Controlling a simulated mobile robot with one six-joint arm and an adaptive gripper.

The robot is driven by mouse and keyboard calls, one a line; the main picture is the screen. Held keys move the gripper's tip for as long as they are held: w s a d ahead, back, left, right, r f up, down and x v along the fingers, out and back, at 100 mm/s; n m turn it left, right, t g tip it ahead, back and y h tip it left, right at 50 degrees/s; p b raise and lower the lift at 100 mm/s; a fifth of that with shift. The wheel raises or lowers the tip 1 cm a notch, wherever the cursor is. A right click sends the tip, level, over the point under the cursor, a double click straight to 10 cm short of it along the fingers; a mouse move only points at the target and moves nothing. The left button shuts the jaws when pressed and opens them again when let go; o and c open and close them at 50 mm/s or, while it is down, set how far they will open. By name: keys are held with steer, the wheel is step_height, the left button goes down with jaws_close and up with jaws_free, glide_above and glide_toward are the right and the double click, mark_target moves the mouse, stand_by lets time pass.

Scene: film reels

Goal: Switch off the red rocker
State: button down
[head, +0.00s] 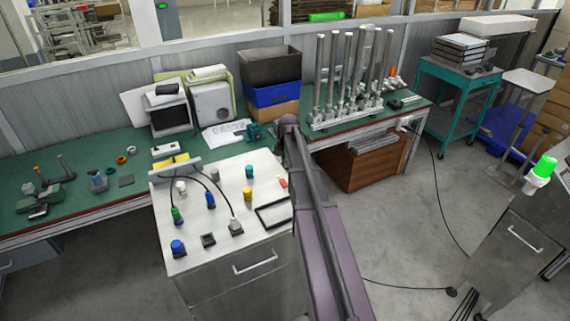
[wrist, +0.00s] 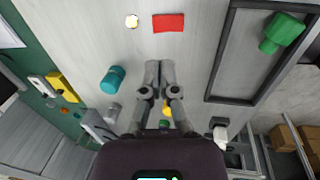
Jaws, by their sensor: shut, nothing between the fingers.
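The red rocker (wrist: 168,23) is a flat, bright red rectangle on the pale panel, at the top middle of the wrist view. In the head view it shows as a small red patch (head: 284,183) beside my arm. I cannot tell which way it is tipped. A small round, bright white-yellow piece (wrist: 132,21) sits just left of it in the wrist view. My gripper (wrist: 159,66) is shut and empty, its fingertips below the rocker in the picture and apart from it. In the head view my gripper is not clearly visible.
A teal cylinder (wrist: 112,79) stands left of my fingers, and a yellow one (head: 247,194) stands on the panel. A black rectangular frame (wrist: 214,60) lies to the right, with a green knob (wrist: 282,32) over it. Cabled plugs (head: 176,214) stand at the panel's left.

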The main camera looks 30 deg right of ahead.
mark_target(282, 180)
steer(key=shift+w+f+b, duration=0.25)
steer(key=shift+f+b, duration=1.1)
steer(key=shift+f, duration=0.1)
steer(key=shift+w+f+b, duration=0.25)
steer(key=shift+f+b, duration=1.05)
steer(key=shift+f, duration=0.1)
steer(key=shift+w+f+b, duration=0.25)
steer(key=shift+f+b, duration=1.1)
steer(key=shift+f, duration=0.1)
